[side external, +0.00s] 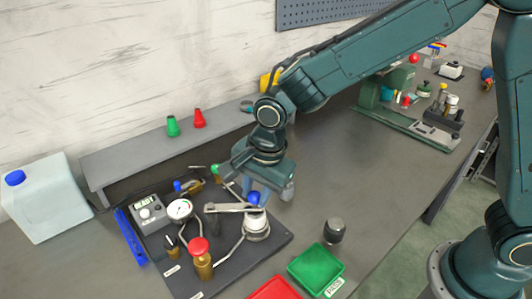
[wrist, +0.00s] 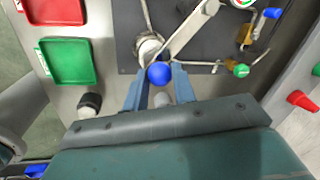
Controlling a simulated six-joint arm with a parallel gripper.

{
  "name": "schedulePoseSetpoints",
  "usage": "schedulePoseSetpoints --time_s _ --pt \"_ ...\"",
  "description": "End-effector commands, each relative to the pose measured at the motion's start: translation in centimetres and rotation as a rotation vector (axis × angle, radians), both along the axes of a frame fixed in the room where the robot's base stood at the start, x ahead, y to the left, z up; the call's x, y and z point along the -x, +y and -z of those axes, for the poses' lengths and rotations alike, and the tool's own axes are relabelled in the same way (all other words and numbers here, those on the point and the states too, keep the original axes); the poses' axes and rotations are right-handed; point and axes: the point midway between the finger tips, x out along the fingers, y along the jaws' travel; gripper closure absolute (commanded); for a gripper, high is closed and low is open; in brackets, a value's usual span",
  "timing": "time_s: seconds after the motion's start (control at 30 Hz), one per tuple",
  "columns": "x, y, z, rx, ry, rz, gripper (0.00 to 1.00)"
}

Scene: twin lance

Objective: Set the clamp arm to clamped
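The clamp arm (side external: 228,207) is a flat grey bar with a blue ball knob (side external: 254,198) at one end. It lies over a round metal fitting (side external: 257,225) on the dark base plate. In the wrist view the bar (wrist: 190,32) runs up and right from the blue knob (wrist: 159,74). My gripper (side external: 257,192) is above the plate, pointing down. In the wrist view its two blue fingers (wrist: 159,78) stand apart, one each side of the knob, with small gaps showing. Whether the fingertips are level with the knob is hard to tell.
A black-capped cylinder (side external: 334,230), a green tray (side external: 316,268) and a red tray (side external: 275,290) are near. A raised shelf (side external: 150,152) runs behind.

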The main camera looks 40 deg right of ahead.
Motion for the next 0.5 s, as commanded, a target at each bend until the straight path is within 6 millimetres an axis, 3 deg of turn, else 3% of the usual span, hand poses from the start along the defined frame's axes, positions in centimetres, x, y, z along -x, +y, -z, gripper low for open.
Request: schedulePoseSetpoints --time_s 0.03,0.1,0.5 --pt "0.14 0.12 -0.05 -0.001 0.003 -0.005 0.66" --pt "0.12 0.12 -0.05 -0.001 0.003 -0.005 0.52" --pt "0.10 0.07 -0.22 -0.001 0.001 -0.004 0.52"
